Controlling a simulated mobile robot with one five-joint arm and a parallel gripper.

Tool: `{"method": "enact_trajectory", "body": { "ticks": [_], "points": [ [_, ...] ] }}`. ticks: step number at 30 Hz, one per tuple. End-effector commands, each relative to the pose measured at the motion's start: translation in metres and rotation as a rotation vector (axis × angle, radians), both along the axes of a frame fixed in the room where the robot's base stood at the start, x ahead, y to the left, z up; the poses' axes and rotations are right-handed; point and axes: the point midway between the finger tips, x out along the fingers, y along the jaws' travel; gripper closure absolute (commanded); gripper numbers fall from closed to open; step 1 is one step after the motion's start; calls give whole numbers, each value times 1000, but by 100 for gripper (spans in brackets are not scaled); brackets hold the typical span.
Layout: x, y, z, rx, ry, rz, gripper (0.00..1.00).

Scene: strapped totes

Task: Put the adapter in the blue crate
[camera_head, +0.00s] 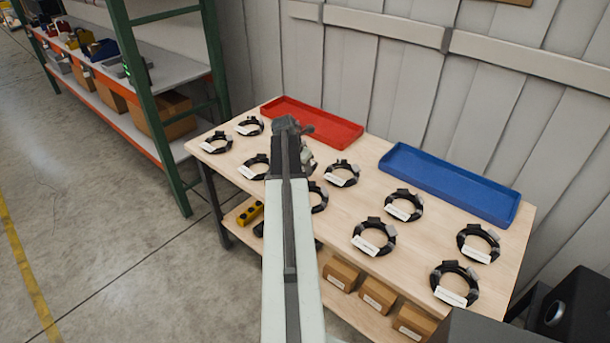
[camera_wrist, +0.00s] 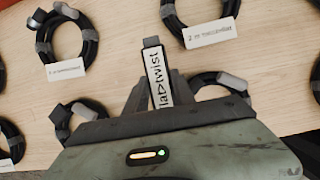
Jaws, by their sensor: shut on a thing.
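A small dark plug-like piece with a white printed label, which looks like the adapter (camera_wrist: 154,68), stands between the fingers of my gripper (camera_wrist: 158,92) in the wrist view. The fingers are shut on it, and its black tip points away from the palm. In the head view my gripper (camera_head: 307,145) is over the back left part of the table, just in front of the red crate; the adapter is not clear there. The blue crate (camera_head: 450,184) lies at the back right of the table, apart from my gripper, and looks empty.
A shallow red crate (camera_head: 318,125) lies at the table's back left. Several black cable coils with white tags, such as one coil (camera_head: 374,238), cover the wooden table (camera_head: 318,236). Cardboard boxes (camera_head: 378,295) sit on the lower shelf. A wall stands behind.

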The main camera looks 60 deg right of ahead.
Motion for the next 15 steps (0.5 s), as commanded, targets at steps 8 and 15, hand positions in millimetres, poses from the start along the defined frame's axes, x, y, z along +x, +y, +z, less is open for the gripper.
{"method": "enact_trajectory", "body": {
  "ticks": [8, 15],
  "points": [
    [3, -7, -39, 0, 0, -1, 100],
    [3, -7, -36, 0, 0, -1, 100]
  ]
}}
